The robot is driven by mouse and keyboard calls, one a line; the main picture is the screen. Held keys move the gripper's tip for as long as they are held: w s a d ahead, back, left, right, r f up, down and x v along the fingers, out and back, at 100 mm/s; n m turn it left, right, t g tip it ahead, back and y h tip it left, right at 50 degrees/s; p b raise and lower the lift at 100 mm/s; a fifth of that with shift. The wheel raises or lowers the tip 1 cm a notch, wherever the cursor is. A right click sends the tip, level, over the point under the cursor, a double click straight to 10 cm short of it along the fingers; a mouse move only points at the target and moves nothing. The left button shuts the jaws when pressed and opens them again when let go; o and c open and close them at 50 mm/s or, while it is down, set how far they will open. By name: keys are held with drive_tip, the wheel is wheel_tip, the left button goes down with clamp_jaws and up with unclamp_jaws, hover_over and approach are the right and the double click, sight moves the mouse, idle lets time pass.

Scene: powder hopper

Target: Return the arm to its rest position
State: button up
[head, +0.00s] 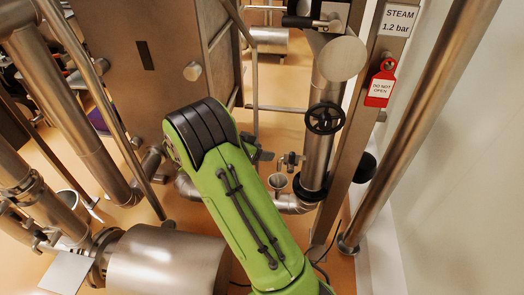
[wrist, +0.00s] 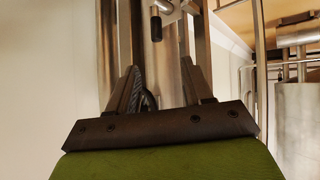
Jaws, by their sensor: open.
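My green arm (head: 235,195) reaches up and forward through the middle of the head view. Its dark ribbed joint cover is at the top. In the head view the gripper is mostly hidden behind the arm. A metal post and pipe stand beyond the fingers in the wrist view; I cannot tell how far off they are.
A black handwheel (head: 325,118) sits on a vertical pipe right of the arm. A red tag (head: 381,84) hangs on a post below a steam sign (head: 399,21). A large metal cabinet (head: 150,65) stands behind. A steel cylinder (head: 165,264) lies at lower left.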

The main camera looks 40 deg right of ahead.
idle(0.4)
drive_tip(key=s+a+r+n+t+y+p, duration=0.2)
drive_tip(key=s+a+r+n+y+p, duration=0.15)
drive_tip(key=a+r, duration=0.35)
drive_tip(key=s+a+r+n+t+y+p, duration=0.2)
drive_tip(key=s+a+r+n, duration=0.15)
drive_tip(key=r, duration=0.55)
drive_tip(key=s+a+r+n+t+y+p, duration=0.1)
drive_tip(key=s+a+r+n+y+p, duration=0.1)
drive_tip(key=s+a+n, duration=0.3)
drive_tip(key=s+a+r+n+t+y+p, duration=0.1)
drive_tip(key=s+a+r+n+y, duration=0.2)
drive_tip(key=s, duration=0.7)
drive_tip(key=a+r+n, duration=0.2)
drive_tip(key=a, duration=0.2)
drive_tip(key=shift+s+a+r+p, duration=0.2)
drive_tip(key=shift+r+p, duration=0.05)
drive_tip(key=shift+p, duration=0.15)
drive_tip(key=shift+w, duration=0.1)
drive_tip(key=shift+c, duration=0.7)
